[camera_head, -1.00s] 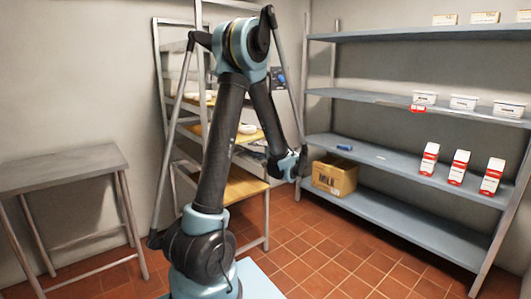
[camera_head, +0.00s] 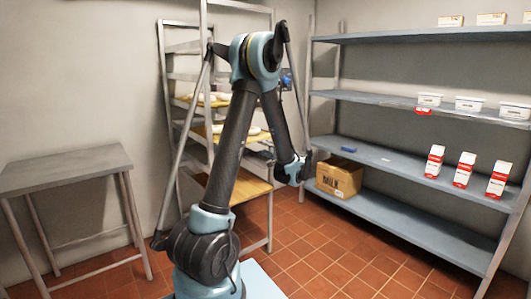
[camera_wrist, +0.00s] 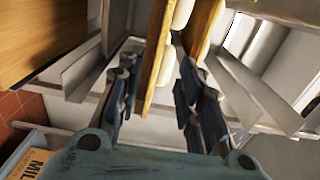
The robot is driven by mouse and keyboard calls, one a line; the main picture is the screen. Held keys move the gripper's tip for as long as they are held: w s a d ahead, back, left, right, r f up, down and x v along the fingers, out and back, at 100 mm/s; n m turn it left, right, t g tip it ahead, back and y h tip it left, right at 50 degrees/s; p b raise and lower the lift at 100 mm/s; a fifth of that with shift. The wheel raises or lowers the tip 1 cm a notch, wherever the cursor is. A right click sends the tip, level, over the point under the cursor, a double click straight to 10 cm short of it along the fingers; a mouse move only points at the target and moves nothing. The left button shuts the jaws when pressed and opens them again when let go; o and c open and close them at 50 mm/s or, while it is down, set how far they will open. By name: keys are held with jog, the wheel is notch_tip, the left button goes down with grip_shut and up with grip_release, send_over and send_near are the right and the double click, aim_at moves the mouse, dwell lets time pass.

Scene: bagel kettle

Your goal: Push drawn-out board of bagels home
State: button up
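A tall grey rack stands behind my arm in the head view. Its middle board (camera_head: 254,139) is wooden, with pale bagels (camera_head: 254,131) on it, and my arm partly hides it. Another board with bagels (camera_head: 208,101) lies above it. My gripper (camera_head: 293,170) is at the rack's right side. In the wrist view my gripper (camera_wrist: 155,45) has its two fingers apart, with a wooden board edge (camera_wrist: 153,65) running between them. I cannot tell whether they touch it. Pale bagels (camera_wrist: 182,12) show beyond that edge.
A lower bare-looking board (camera_head: 248,190) sticks out of the rack, and a wooden surface (camera_wrist: 40,35) shows at the wrist view's upper left. A milk box (camera_head: 340,179) sits on the blue-grey shelving (camera_head: 390,212) at right. A grey table (camera_head: 62,168) stands left. Tiled floor lies open between.

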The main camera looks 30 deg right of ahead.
jog(key=shift+w+a, duration=0.15)
jog(key=shift+w, duration=1.95)
jog(key=shift+w+a, duration=0.2)
jog(key=shift+w, duration=1.95)
jog(key=shift+w+a, duration=0.15)
jog(key=shift+w, duration=1.95)
grip_shut()
